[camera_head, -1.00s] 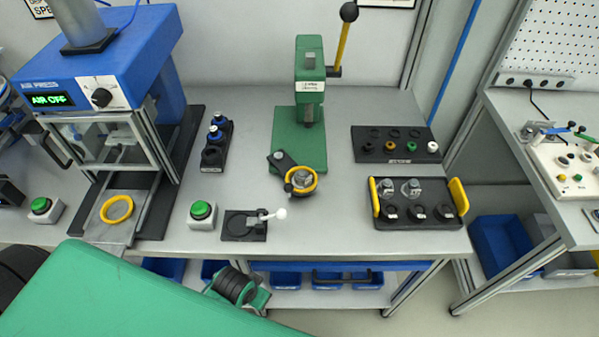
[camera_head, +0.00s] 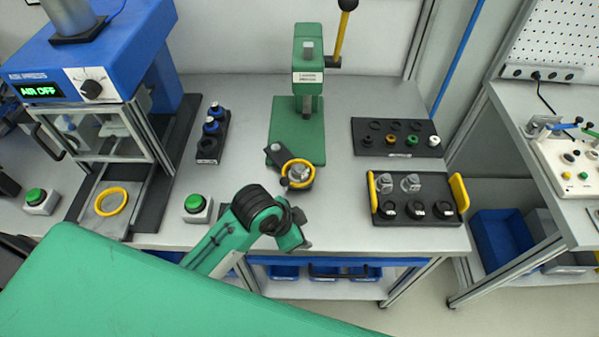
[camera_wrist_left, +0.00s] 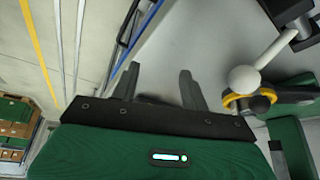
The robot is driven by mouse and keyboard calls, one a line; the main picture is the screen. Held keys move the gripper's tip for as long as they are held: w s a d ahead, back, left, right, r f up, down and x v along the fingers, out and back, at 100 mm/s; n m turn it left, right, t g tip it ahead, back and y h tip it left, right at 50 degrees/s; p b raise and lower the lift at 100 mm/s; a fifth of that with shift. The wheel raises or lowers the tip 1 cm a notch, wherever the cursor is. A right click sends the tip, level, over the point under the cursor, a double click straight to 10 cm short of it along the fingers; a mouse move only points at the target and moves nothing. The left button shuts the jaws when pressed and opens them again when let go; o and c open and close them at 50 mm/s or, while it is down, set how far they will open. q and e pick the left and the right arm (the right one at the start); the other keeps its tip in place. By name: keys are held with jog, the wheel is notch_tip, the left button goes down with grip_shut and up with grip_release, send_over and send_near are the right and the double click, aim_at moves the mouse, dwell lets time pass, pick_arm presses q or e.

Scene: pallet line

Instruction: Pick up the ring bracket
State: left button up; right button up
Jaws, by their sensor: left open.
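A yellow ring (camera_head: 298,173) with a dark arm lies around a metal part at the foot of the green lever press; it looks like the ring bracket, though I cannot be sure. It also shows at the right of the left wrist view as a yellow ring (camera_wrist_left: 248,101) with a black knob. Another plain yellow ring (camera_head: 111,201) lies on the plate of the blue air press. My left gripper (camera_head: 304,243) is at the table's front edge, nearer than the press ring and apart from it. In the wrist view its fingers (camera_wrist_left: 158,84) are open and empty. My right gripper is not in view.
The green lever press (camera_head: 309,80) stands behind the ring. A white ball knob (camera_wrist_left: 243,79) is close to the fingers' right. A black tray with yellow handles (camera_head: 459,192) stands right. A green button box (camera_head: 198,208) is left of my arm. The table between press and tray is clear.

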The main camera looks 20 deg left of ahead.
pick_arm(q)
jog(key=w+d+r+m, duration=0.1)
jog(key=w+d+m, duration=0.1)
jog(key=w+m, duration=0.1)
jog(key=w+d+r+m+g, duration=0.1)
jog(key=shift+w+d+r+m, duration=0.1)
jog(key=shift+w+r+m, duration=0.25)
jog(key=shift+m, duration=0.05)
jog(key=w+r+m, duration=0.2)
jog(key=w+m, duration=0.2)
notch_tip(320, 180, up, 10)
jog(key=m+g+y, duration=0.2)
jog(key=m+y, duration=0.2)
jog(key=m, duration=0.1)
send_over(299, 167)
notch_tip(299, 167, down, 8)
jog(key=shift+f+p, duration=0.25)
jog(key=shift+p, duration=0.6)
notch_tip(299, 167, down, 4)
jog(key=shift+s+f+p, duration=0.1)
jog(key=shift+p, duration=0.9)
jog(key=shift+f, duration=0.6)
jog(key=c, duration=0.9)
jog(key=shift+r, duration=0.1)
